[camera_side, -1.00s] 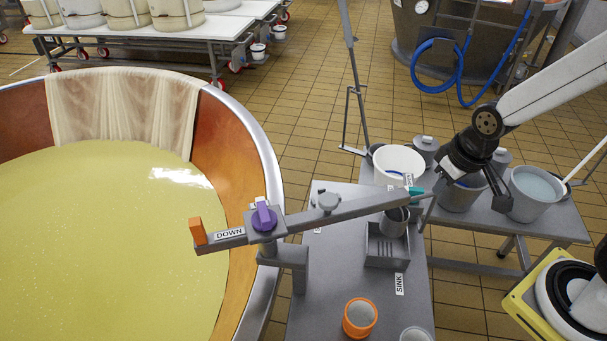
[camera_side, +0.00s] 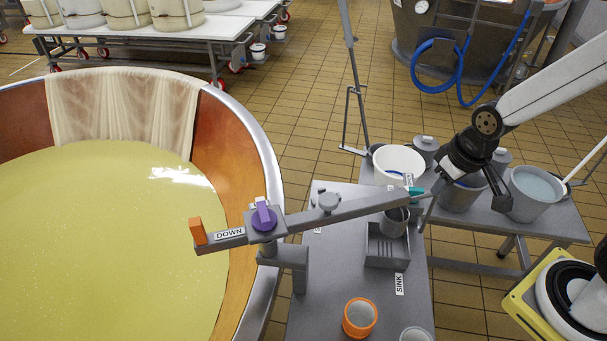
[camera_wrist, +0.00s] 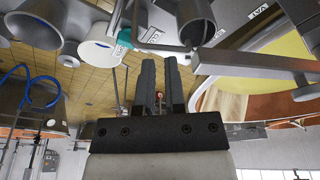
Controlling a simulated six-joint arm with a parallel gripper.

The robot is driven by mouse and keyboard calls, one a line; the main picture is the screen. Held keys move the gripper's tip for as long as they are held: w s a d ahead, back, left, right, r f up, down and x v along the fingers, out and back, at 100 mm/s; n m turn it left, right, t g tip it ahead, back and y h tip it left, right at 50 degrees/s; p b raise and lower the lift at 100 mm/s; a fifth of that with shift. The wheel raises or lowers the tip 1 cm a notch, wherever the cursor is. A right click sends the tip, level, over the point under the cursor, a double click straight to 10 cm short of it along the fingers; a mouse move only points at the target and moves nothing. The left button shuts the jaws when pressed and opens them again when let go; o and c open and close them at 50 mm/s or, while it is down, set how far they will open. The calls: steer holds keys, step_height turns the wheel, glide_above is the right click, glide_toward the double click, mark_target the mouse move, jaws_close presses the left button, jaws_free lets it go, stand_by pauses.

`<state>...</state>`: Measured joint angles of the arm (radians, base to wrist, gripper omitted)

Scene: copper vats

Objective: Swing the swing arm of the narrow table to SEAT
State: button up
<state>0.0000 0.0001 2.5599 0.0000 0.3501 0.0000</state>
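The swing arm (camera_side: 340,213) is a long grey beam on the narrow table (camera_side: 330,300). It turns on a post under a purple knob (camera_side: 264,218). Its left end, with an orange block (camera_side: 198,231) and a DOWN label, reaches over the vat; its right end reaches past the table's right side. A grey cup (camera_side: 393,222) hangs under the right part. I cannot read a SEAT label. My gripper (camera_side: 502,200) is right of the beam's right end, apart from it. In the wrist view its fingers (camera_wrist: 163,62) show a narrow empty gap, with the beam (camera_wrist: 250,62) beyond.
The large copper vat (camera_side: 262,150) of yellow liquid stands left. A SINK label (camera_side: 399,284) and an orange-rimmed cup (camera_side: 360,318) are on the narrow table. A white bucket (camera_side: 398,162) and a grey bucket (camera_side: 535,193) stand on the back-right table. Tiled floor lies behind.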

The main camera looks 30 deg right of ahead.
steer(key=o, duration=0.4)
steer(key=shift+w, duration=0.1)
steer(key=shift+c, duration=0.2)
steer(key=shift+o, duration=1.2)
steer(key=shift+w+a+r, duration=0.15)
steer(key=shift+w+a, duration=0.05)
steer(key=shift+w, duration=0.05)
steer(key=w+a+r+n, duration=0.2)
steer(key=w+a+r, duration=0.1)
steer(key=w+a, duration=0.55)
step_height(320, 180, up, 4)
steer(key=r+n+g, duration=0.1)
steer(key=n+g, duration=0.2)
steer(key=n, duration=0.3)
glide_above(196, 223)
steer(key=shift+f, duration=0.25)
steer(key=shift+f, duration=0.1)
steer(key=shift+f, duration=3.85)
